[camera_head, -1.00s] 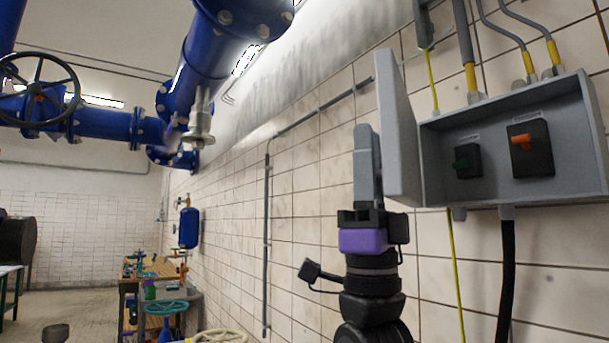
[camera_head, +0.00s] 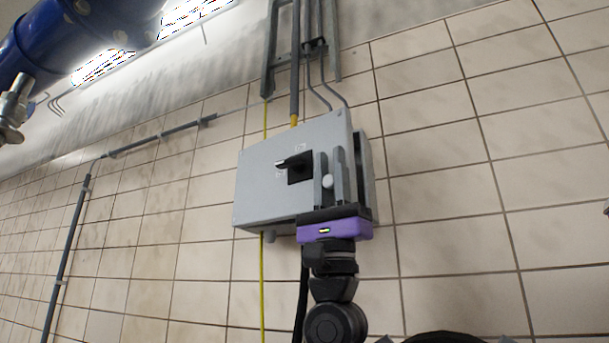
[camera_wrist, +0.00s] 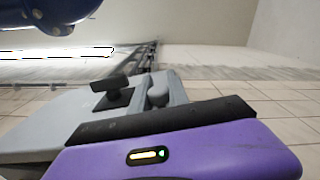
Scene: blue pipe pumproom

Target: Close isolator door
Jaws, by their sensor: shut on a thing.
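The isolator door (camera_head: 262,185) is a grey panel with a black switch handle (camera_head: 295,166) on its front. It covers most of the grey isolator box (camera_head: 366,165) on the wall. The wrist view also shows the knob (camera_wrist: 157,95) and switch handle (camera_wrist: 112,90).
Conduits (camera_head: 295,60) run up from the box, and a yellow cable (camera_head: 263,290) and black cable hang below. A blue pipe (camera_head: 40,45) with a valve is at upper left. The tiled wall (camera_head: 460,200) right of the box is clear.

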